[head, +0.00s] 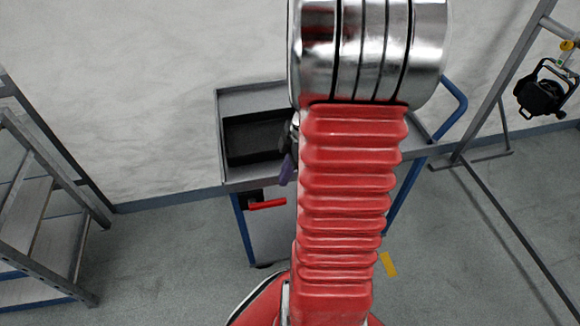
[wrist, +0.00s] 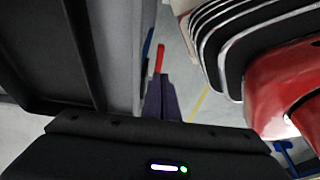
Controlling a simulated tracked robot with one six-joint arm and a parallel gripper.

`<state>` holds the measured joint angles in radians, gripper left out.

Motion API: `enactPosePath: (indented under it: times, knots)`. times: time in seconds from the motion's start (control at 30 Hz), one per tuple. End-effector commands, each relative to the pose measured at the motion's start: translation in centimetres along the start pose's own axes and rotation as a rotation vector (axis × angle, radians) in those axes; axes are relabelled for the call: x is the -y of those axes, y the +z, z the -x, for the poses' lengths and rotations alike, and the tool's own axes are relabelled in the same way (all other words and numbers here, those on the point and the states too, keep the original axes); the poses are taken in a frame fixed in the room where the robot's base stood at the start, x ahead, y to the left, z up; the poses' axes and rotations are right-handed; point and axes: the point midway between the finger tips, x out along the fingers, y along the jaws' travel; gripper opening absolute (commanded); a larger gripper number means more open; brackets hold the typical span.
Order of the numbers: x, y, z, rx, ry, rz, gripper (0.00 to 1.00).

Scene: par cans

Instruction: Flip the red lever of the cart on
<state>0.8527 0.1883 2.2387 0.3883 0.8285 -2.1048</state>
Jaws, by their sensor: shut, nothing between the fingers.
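The cart (head: 233,104) stands against the wall in the head view, with a grey top and blue legs. Its red lever (head: 267,204) sits on a dark mount on the near side below the top, its handle lying roughly level and pointing right. My gripper (head: 286,170) is beside the cart's near edge, above and slightly right of the lever; my arm hides much of it. In the wrist view, the purple fingers of my gripper (wrist: 162,90) are together and empty. The red lever (wrist: 160,58) shows just past their tips; I cannot tell whether they touch.
A black tray (head: 232,146) is set in the cart's top, left of my arm. Grey steps (head: 35,205) stand at the left. A metal stand with a black lamp (head: 540,97) is at the right. The floor in front of the cart is clear around a yellow mark (head: 388,263).

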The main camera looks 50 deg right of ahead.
Motion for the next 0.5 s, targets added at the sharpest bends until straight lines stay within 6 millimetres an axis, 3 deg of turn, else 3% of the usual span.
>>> enactPosePath:
  times: [0.3, 0.5]
  knots:
    - [0.1, 0.1, -4.9, 0.000, -0.004, 0.000, 0.00]
    - [0.1, 0.8, -7.1, 0.000, -0.002, -0.002, 0.00]
